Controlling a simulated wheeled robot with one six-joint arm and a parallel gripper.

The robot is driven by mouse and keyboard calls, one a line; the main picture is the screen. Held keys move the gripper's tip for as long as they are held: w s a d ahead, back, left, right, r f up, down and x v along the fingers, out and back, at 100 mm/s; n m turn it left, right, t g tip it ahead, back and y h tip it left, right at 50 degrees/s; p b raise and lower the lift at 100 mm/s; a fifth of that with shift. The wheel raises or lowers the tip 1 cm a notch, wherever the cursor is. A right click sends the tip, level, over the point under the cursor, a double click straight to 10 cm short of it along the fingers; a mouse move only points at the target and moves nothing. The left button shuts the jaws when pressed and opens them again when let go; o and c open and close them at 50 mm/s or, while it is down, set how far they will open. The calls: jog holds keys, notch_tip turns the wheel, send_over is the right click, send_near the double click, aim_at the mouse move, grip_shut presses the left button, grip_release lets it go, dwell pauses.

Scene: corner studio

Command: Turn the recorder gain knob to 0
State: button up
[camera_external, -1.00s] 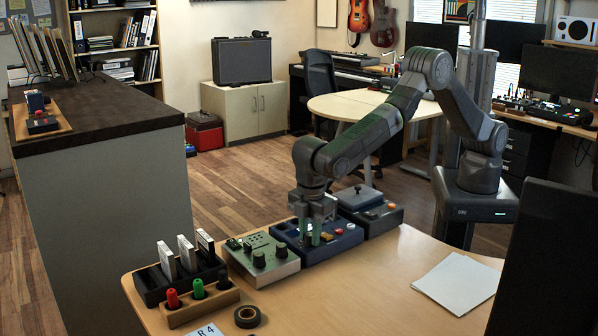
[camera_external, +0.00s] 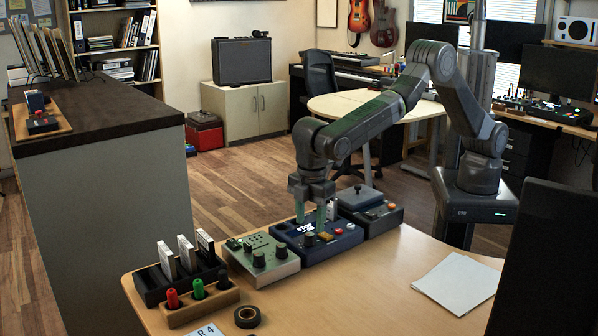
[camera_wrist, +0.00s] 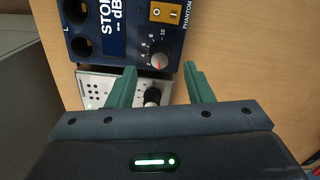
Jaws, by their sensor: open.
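The knob's exact setting is too small to tell. My gripper (camera_external: 310,221) hangs above the recorder, over the knob. Its green fingers (camera_wrist: 160,68) are apart and empty, with the knob just beyond their tips in the wrist view.
A grey-green panel box (camera_external: 262,258) with dark knobs touches the recorder's left side. A grey box with a lever (camera_external: 372,211) stands to its right. A rack of white cards (camera_external: 178,274), red and green pegs and black tape (camera_external: 247,316) are further left. Paper (camera_external: 458,282) lies right.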

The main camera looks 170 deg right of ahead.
aim_at(310, 234)
notch_tip(310, 234, up, 9)
jog(key=shift+r, duration=0.2)
jog(key=shift+a, duration=0.1)
notch_tip(310, 234, down, 14)
jog(key=shift+r, duration=0.1)
dwell(0.7)
